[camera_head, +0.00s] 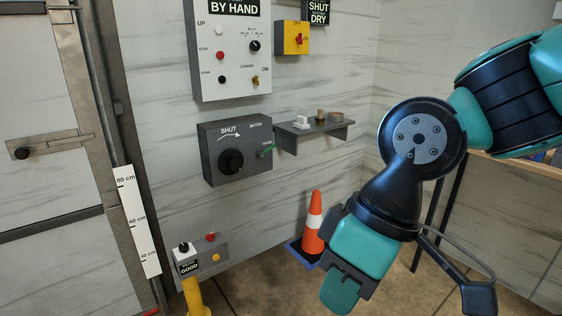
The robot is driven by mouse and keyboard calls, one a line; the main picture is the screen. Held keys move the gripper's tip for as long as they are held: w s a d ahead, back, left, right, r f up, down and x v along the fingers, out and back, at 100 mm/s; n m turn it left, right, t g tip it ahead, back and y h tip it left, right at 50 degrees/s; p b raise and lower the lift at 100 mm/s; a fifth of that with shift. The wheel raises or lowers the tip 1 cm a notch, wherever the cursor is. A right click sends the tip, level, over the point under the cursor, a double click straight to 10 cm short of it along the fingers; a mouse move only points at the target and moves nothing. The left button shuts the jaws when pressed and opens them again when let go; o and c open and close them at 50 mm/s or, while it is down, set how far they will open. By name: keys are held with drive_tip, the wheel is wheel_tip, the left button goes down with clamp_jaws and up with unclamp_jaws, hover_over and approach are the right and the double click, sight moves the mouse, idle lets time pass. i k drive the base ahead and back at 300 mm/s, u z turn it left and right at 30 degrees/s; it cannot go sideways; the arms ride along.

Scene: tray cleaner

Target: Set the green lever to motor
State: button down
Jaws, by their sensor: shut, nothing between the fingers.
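The green lever (266,152) is small and sits at the right end of the front of a dark grey box (212,178) on the wall. A label that seems to read MOTOR is above it, and another small label beside it is too small to read surely. The lever slants, its right end higher. A large black knob (231,161) is on the same box, under the word SHUT and an arrow. My gripper (340,296) hangs low at the right of the box, pointing down, shut and empty, well apart from the lever.
A grey shelf (318,131) with small objects juts out right of the box. A white BY HAND panel (230,85) and a yellow switch box (292,37) are above. An orange cone (313,222) stands behind my gripper. A yellow post with a control box (200,258) stands lower left.

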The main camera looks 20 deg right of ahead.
sight(261, 153)
drive_tip(key=z, duration=0.65)
drive_tip(key=i, duration=1.9)
drive_tip(key=u, duration=0.65)
